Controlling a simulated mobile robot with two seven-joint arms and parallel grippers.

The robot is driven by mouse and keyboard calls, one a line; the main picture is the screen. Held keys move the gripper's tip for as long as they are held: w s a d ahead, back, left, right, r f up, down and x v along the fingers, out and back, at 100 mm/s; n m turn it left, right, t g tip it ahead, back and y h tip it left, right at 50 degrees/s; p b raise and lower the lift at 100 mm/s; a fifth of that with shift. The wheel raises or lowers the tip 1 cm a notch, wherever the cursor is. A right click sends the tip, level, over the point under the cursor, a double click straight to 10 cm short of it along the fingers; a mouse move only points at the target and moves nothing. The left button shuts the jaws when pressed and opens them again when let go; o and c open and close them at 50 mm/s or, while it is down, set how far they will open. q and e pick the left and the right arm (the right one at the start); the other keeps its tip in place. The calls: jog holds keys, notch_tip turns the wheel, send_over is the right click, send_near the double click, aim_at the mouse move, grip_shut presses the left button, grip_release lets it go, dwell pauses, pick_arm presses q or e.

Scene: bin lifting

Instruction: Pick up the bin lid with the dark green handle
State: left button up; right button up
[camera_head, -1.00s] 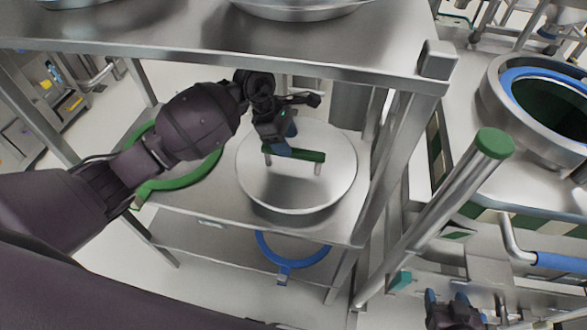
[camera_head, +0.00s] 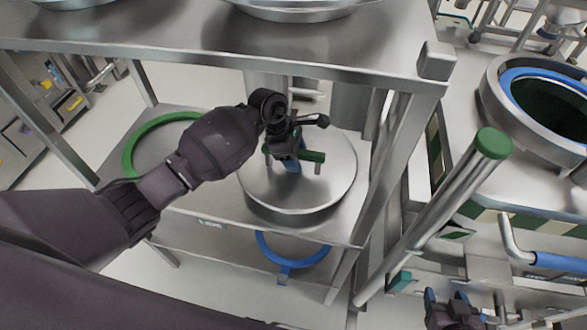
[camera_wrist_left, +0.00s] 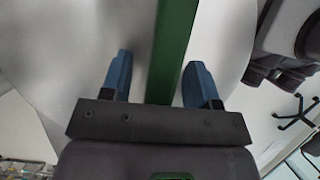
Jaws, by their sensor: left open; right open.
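The bin lid (camera_head: 300,193) is a round steel disc lying on the middle shelf in the head view. Its dark green handle (camera_head: 313,156) stands above it on short metal posts. My left gripper (camera_head: 291,165) is over the handle, partly hiding it. In the left wrist view, the green handle (camera_wrist_left: 172,45) runs between the two blue fingers of the left gripper (camera_wrist_left: 155,80). The fingers are open, one on each side, with a gap to the handle. The lid (camera_wrist_left: 85,60) fills the background. My right gripper (camera_head: 452,308) is open at the bottom right, away from the lid.
A green ring (camera_head: 135,150) lies on the shelf left of the lid. A blue ring (camera_head: 294,262) is on the lower shelf. The steel table top (camera_head: 200,52) overhangs the shelf, and a slanted post with a green cap (camera_head: 494,143) stands to the right.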

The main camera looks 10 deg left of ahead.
pick_arm(q)
jog(key=shift+f, duration=0.25)
grip_shut()
dwell(0.3)
dwell(1.0)
jog(key=shift+w+r, duration=0.1)
jog(key=shift+r, duration=0.1)
